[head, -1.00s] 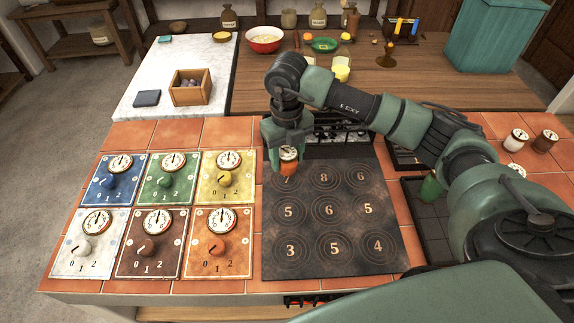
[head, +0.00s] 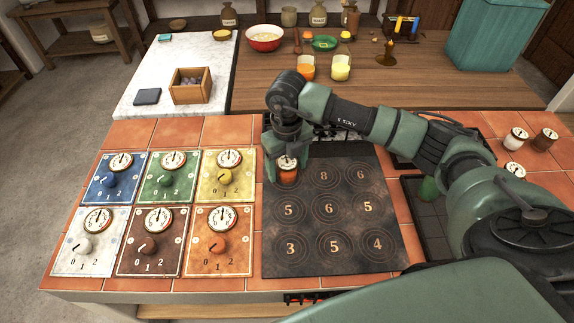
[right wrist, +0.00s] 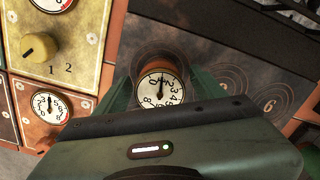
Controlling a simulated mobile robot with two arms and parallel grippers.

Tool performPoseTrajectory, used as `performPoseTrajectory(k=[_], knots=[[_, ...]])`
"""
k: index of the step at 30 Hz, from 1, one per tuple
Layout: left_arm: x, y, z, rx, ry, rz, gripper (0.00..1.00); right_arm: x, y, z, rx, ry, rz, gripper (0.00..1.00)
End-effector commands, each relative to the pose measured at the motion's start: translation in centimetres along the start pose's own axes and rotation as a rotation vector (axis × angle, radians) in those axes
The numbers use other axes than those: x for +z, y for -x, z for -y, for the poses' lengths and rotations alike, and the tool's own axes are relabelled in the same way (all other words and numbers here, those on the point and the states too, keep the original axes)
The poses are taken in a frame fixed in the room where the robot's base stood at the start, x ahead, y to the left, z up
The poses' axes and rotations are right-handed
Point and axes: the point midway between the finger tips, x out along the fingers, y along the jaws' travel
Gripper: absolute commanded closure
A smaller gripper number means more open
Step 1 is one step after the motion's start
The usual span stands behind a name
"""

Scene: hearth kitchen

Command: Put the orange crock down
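The orange crock (head: 287,176), with a white dial lid, is upright at the back-left ring of the dark numbered mat (head: 330,262). My right gripper (head: 286,168) points down with its fingers on either side of the crock and looks shut on it. In the right wrist view the dial lid (right wrist: 160,87) sits between the green fingers, close to both. The crock covers that ring's number. I cannot tell whether its base touches the mat. My left gripper is not in view.
Colored dial plates (head: 227,238) lie left of the mat. The other rings are empty. Orange (head: 305,68) and yellow (head: 340,68) glasses stand behind.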

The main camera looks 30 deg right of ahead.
Motion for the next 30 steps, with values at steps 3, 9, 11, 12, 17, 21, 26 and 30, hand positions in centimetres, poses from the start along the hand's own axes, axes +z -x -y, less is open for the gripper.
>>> performPoseTrajectory(k=[3, 9, 11, 12, 17, 21, 26, 30], knots=[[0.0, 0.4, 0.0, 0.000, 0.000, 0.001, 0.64, 0.0, 0.5, 0.0, 0.000, 0.000, 0.000, 0.30], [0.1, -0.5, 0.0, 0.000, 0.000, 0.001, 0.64, 0.1, 3.2, 0.0, 0.001, 0.002, 0.006, 0.30], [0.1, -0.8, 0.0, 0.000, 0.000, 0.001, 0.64, 0.2, 4.5, 0.0, 0.000, 0.001, 0.006, 0.30], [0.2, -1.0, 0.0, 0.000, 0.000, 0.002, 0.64, 0.2, 5.4, 0.0, 0.001, 0.001, 0.007, 0.30], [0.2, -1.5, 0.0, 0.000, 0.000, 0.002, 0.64, 0.2, 8.8, 0.0, 0.001, 0.000, 0.005, 0.30], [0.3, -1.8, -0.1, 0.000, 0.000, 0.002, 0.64, 0.1, 10.9, 0.0, 0.001, 0.000, 0.004, 0.30], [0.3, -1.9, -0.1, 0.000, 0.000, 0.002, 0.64, 0.1, 12.1, 0.0, 0.001, 0.001, 0.001, 0.30], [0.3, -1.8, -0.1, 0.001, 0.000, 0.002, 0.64, 0.0, 12.3, 0.0, 0.001, 0.000, 0.001, 0.30]])
